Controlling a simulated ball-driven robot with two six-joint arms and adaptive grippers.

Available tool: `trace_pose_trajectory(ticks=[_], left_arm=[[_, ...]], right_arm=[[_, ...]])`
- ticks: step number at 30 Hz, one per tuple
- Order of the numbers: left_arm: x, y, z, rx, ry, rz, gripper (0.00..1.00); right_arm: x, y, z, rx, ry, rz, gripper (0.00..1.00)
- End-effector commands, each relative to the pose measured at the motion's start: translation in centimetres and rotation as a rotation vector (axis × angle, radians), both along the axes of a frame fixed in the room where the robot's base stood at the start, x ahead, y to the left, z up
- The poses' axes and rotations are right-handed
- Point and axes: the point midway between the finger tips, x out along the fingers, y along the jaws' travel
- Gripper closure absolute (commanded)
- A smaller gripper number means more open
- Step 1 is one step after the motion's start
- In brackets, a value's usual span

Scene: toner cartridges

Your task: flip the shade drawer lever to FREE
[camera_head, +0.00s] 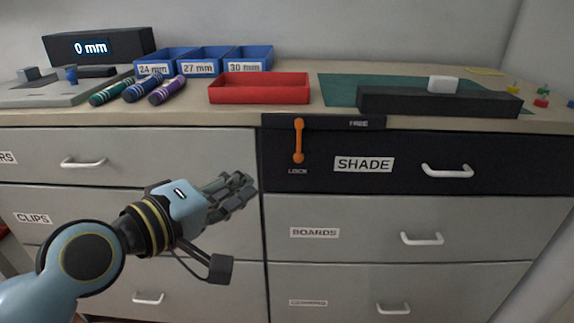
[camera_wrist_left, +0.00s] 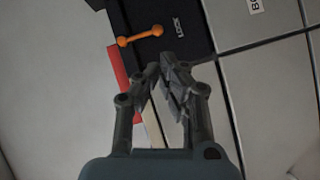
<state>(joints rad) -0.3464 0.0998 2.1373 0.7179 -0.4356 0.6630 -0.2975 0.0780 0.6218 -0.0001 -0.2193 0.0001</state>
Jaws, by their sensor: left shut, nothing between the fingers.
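The orange lever (camera_head: 298,140) is on the black shade drawer front (camera_head: 400,150), at its upper left. It hangs straight down, its lower end just above the LOCK label (camera_head: 298,171). The FREE label (camera_head: 359,124) is on the dark strip to the upper right of the lever. The lever (camera_wrist_left: 140,37) and the LOCK label (camera_wrist_left: 178,26) also show in the left wrist view. My left gripper (camera_head: 245,187) is shut and empty, below and left of the lever and apart from it. Its fingertips (camera_wrist_left: 163,70) show in the wrist view. My right gripper is not in view.
A shade drawer handle (camera_head: 447,171) sticks out at right. A red tray (camera_head: 259,88), blue bins (camera_head: 205,60), rolled tubes (camera_head: 141,90) and a black bar (camera_head: 440,103) with a white block are on the worktop. The space before the drawers near the lever is clear.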

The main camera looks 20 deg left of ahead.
Motion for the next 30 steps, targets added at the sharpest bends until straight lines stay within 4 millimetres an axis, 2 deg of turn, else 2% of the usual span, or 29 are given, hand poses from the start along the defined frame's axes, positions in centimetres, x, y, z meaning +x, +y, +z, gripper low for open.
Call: trace_pose_trajectory(ticks=[9, 16, 21, 30], left_arm=[[6.3, -2.1, -1.3, -0.002, -0.002, 0.0, 1.0], [10.0, -3.2, -2.1, -0.002, 0.0, -0.001, 1.0], [11.3, -3.6, -2.4, 0.0, 0.001, 0.0, 1.0], [11.7, -3.7, -2.4, 0.001, 0.001, 0.0, 1.0]], right_arm=[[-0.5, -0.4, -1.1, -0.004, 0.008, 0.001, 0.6], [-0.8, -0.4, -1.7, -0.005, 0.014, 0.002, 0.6], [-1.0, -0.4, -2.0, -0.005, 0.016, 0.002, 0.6], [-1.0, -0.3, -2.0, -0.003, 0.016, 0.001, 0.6]])
